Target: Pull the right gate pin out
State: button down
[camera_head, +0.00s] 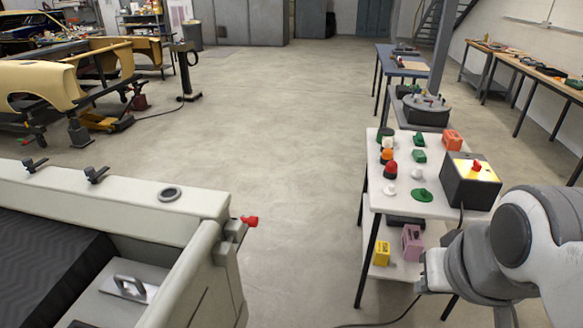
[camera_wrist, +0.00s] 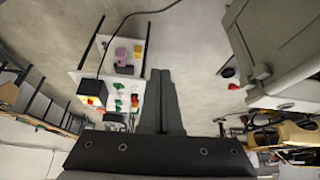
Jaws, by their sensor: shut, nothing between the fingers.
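The gate pin with a red head (camera_head: 249,220) sits in a grey bracket (camera_head: 228,243) at the right rear corner of the off-white vehicle shell (camera_head: 200,204). In the wrist view the red pin head (camera_wrist: 233,86) shows beside the shell's corner (camera_wrist: 262,72), right of my fingers. My gripper (camera_wrist: 160,74) is shut, with its two dark fingers together and nothing between them. It is clear of the pin, with open floor between. In the head view my arm is at the lower right and the fingers are not visible.
A cable runs from the box to the floor. Bare concrete floor (camera_head: 290,180) lies between shell and table. A yellow car body (camera_head: 50,85) stands farther left.

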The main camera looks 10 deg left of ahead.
jog(key=w+a+f+n+t+y+b, duration=0.1)
jog(key=w+a+f+n+t+b, duration=0.25)
jog(key=w+n, duration=0.35)
jog(key=w+a+f+n+t+y+b, duration=0.1)
jog(key=w+a+f+n+t+b, duration=0.25)
jog(key=w, duration=0.55)
jog(key=a+f+n+g+y+b, duration=0.1)
jog(key=a+f+n+y+b, duration=0.1)
jog(key=a+n, duration=0.4)
jog(key=a+f+n+g+y+b, duration=0.2)
jog(key=a+f+n+y, duration=0.2)
jog(key=a, duration=0.6)
jog(key=n+y, duration=0.2)
jog(key=n, duration=0.1)
jog(key=shift+a+f+b, duration=0.15)
jog(key=shift+a+b, duration=0.15)
jog(key=shift+b, duration=0.05)
